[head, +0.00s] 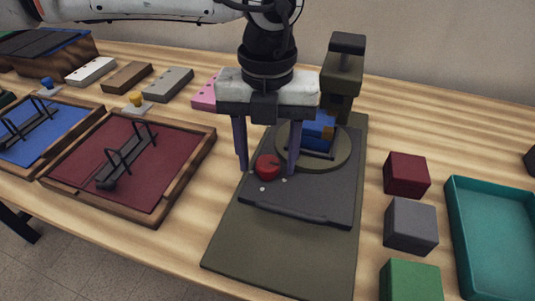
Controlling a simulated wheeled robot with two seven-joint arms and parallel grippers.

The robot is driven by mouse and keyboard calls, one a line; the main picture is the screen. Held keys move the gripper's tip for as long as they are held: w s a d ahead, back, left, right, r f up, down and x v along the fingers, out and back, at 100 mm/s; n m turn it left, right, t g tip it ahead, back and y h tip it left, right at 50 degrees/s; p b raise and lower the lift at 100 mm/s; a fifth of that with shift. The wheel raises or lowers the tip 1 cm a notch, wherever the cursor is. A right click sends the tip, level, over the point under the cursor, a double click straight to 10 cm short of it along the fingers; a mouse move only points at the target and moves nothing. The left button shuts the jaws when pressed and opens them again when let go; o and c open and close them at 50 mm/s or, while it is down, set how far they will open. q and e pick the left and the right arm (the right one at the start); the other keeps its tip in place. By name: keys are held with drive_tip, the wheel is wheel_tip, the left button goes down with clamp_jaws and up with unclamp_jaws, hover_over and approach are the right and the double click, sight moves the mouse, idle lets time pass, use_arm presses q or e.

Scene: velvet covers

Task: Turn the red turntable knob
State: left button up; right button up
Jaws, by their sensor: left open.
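The red turntable knob (267,167) sits on the dark sloped panel (318,197) of an olive base, in front of the round turntable plate (340,150). A dark pointer mark shows on the knob. My left gripper (267,172) points down over the panel with its two purple-grey fingers apart. One finger is left of the knob and the other right of it. I cannot tell whether either finger touches the knob. My right gripper is not in view.
A dark red block (406,174), a grey block (411,226) and a green block (411,282) stand right of the base, beside a teal tray (458,226). Wooden trays with red (178,187) and blue covers lie left. An olive post (341,77) rises behind the plate.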

use_arm(q)
drive_tip(key=c, duration=1)
drive_tip(key=shift+c, duration=0.2)
drive_tip(key=m, duration=0.4)
drive_tip(key=shift+w+a+m+b, duration=0.1)
drive_tip(key=shift+m+b, duration=0.2)
drive_tip(key=shift+m, duration=0.1)
drive_tip(key=m, duration=0.9)
drive_tip(key=shift+w, duration=0.1)
drive_tip(key=shift+m, duration=1.9)
drive_tip(key=shift+w, duration=0.1)
